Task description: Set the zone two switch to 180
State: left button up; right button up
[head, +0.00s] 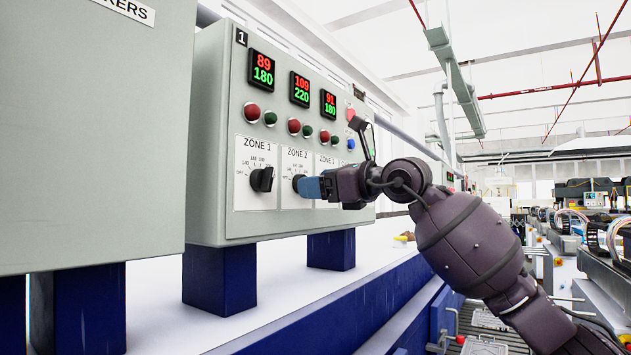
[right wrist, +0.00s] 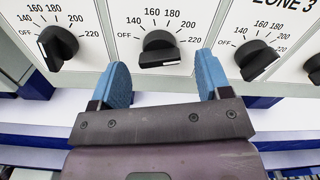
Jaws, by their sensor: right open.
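The zone 2 switch is a black rotary knob (right wrist: 160,48) on a white plate marked OFF, 140, 160, 180, 200 and 220. In the head view the knob (head: 297,184) is partly hidden by a blue fingertip. The zone 2 display (head: 300,89) reads 109 in red over 220 in green. My left gripper is not in view.
The zone 1 knob (head: 262,179) is close to the left, and the zone 3 knob (right wrist: 257,60) close to the right. Red and green buttons (head: 294,126) sit above the plates. A blue ledge (head: 350,317) runs below the grey cabinet (head: 215,150).

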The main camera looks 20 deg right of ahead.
jog(key=shift+w+a, duration=0.4)
jog(key=shift+w, duration=0.05)
jog(key=shift+c, duration=0.5)
jog(key=c, duration=0.8)
